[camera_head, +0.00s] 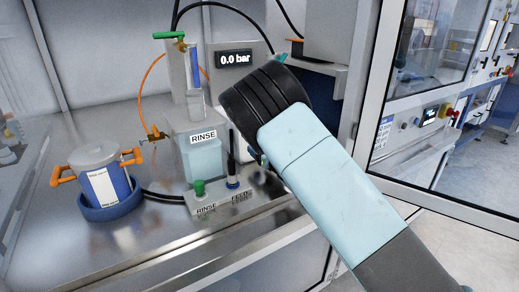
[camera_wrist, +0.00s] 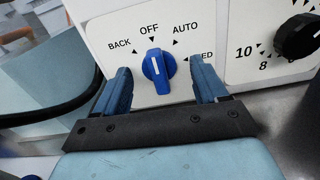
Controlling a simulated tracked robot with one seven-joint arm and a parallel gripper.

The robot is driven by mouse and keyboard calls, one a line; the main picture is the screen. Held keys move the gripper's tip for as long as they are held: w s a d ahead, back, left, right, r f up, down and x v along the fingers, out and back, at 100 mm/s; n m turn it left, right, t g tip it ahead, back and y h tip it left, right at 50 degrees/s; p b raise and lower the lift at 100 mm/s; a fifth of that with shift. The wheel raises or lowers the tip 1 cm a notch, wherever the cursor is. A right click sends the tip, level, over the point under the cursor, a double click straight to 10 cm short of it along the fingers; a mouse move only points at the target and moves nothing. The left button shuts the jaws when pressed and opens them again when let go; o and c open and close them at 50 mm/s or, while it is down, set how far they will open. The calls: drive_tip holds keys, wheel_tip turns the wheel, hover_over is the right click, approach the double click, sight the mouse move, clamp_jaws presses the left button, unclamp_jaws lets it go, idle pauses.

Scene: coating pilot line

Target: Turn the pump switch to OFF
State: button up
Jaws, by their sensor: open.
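The pump switch (camera_wrist: 158,72) is a blue rotary knob on a white panel in the wrist view. Marks around it read BACK, OFF and AUTO, plus a partly hidden label ending in "ED". Its white line points up and slightly left, toward the OFF mark. My gripper (camera_wrist: 160,66) is open, with one blue finger on each side of the knob. Gaps show between the fingers and the knob, and the fingers hold nothing. In the head view my arm hides the switch and the gripper's fingertips.
A black dial (camera_wrist: 298,37) with numbers is right of the switch. In the head view, a display (camera_head: 235,59) reads 0.0 bar above the RINSE vessel (camera_head: 201,158). A lidded pot (camera_head: 98,170) with orange handles stands left. A glazed door frame (camera_head: 376,90) is right of my arm.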

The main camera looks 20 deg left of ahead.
drive_tip(key=shift+s, duration=0.1)
drive_tip(key=shift+v, duration=2.9)
drive_tip(key=shift+r, duration=0.1)
drive_tip(key=shift+d, duration=0.1)
